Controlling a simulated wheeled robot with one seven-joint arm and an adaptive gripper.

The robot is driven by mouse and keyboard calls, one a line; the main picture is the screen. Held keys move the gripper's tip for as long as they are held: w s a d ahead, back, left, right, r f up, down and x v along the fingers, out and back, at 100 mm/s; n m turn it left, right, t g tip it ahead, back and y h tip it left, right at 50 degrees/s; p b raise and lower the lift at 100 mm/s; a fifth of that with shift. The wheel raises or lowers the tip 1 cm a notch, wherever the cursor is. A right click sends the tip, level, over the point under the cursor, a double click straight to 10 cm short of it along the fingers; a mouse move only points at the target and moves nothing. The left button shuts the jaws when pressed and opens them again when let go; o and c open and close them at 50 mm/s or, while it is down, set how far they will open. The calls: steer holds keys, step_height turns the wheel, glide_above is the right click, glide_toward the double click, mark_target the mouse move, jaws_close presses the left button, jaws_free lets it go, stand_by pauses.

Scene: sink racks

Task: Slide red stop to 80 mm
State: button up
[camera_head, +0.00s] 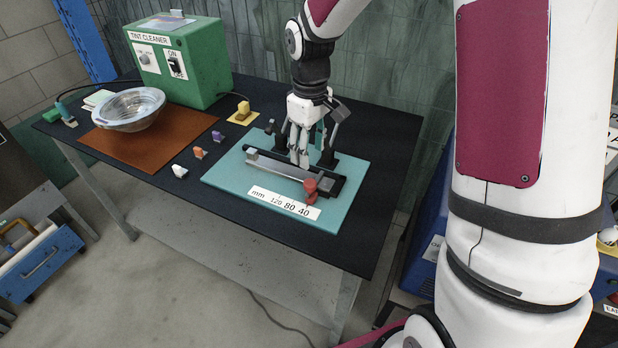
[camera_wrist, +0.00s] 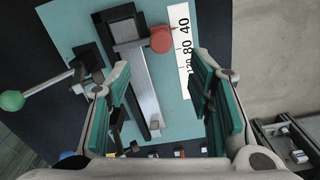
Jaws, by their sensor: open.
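The red stop (camera_head: 311,187) sits on a grey metal bar at the right end of a black slide fixture on a teal board (camera_head: 225,183). It also shows in the wrist view (camera_wrist: 161,40), beside the scale strip (camera_wrist: 178,35), around the 40 to 80 marks. The white scale strip (camera_head: 284,203) reads mm 120, 80, 40 along the front. My gripper (camera_head: 299,163) points down over the fixture, left of the stop. In the wrist view my gripper (camera_wrist: 160,78) is open and empty, its teal-padded fingers apart on either side of the bar.
A lever with a green ball (camera_wrist: 12,100) and black posts stand behind the bar. Small orange (camera_head: 199,153), purple (camera_head: 217,136) and white (camera_head: 179,171) pieces lie left of the board. A glass bowl (camera_head: 129,108) and green tint cleaner box (camera_head: 192,62) stand farther left.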

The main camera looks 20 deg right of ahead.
mark_target(309, 181)
step_height(309, 181, down, 11)
steer(key=shift+f, duration=0.1)
stand_by(0.3)
jaws_close()
